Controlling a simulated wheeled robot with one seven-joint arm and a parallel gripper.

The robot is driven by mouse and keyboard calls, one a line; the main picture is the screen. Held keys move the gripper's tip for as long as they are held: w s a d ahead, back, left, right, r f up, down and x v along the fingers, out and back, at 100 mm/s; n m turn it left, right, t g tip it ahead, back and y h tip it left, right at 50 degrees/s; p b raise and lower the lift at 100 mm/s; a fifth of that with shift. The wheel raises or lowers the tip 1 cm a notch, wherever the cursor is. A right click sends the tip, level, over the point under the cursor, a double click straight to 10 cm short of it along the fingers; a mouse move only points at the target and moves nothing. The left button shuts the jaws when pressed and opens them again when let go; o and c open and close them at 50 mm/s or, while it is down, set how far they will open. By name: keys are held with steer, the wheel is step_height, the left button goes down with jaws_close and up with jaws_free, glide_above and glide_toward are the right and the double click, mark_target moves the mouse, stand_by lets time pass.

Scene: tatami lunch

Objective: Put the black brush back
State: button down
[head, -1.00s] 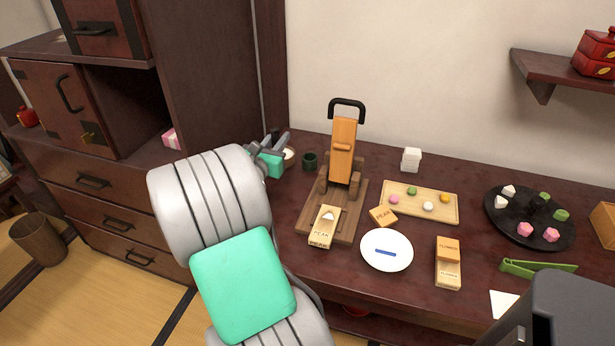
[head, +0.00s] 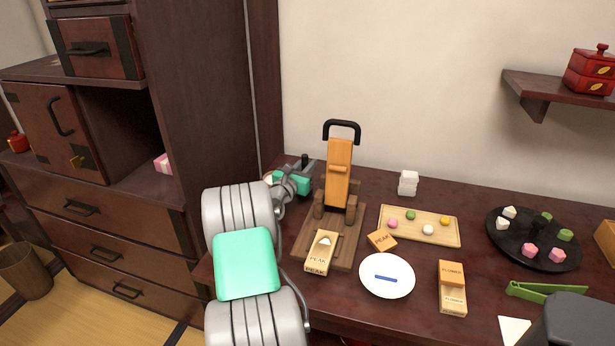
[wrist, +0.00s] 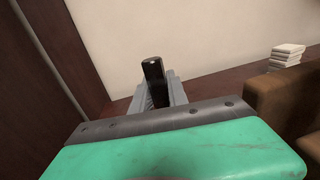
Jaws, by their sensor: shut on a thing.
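My gripper (head: 304,168) is at the back left of the dark table, left of the wooden press. In the wrist view, its grey fingers (wrist: 158,94) are shut on the black brush (wrist: 154,72). The brush shows as a short, dark, upright rod with a shiny top between the fingers. Its lower end is hidden behind my gripper. In the head view only a small dark bit of it shows at the fingertips. I cannot tell whether it touches the table.
The wooden press (head: 339,175) stands close to the right of my gripper. A sweets tray (head: 447,239), a white plate (head: 375,290) and a black round tray (head: 505,255) lie further right. A tall cabinet (head: 205,90) stands left.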

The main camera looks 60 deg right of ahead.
steer(key=shift+d+f+b, duration=0.2)
steer(key=shift+f+b, duration=0.25)
steer(key=shift+f, duration=1.3)
steer(key=shift+f, duration=0.1)
steer(key=shift+f, duration=0.15)
steer(key=c, duration=1.3)
jaws_free()
steer(key=shift+w+r, duration=0.1)
steer(key=shift+r, duration=0.15)
steer(key=a+p, duration=0.1)
steer(key=a, duration=1.1)
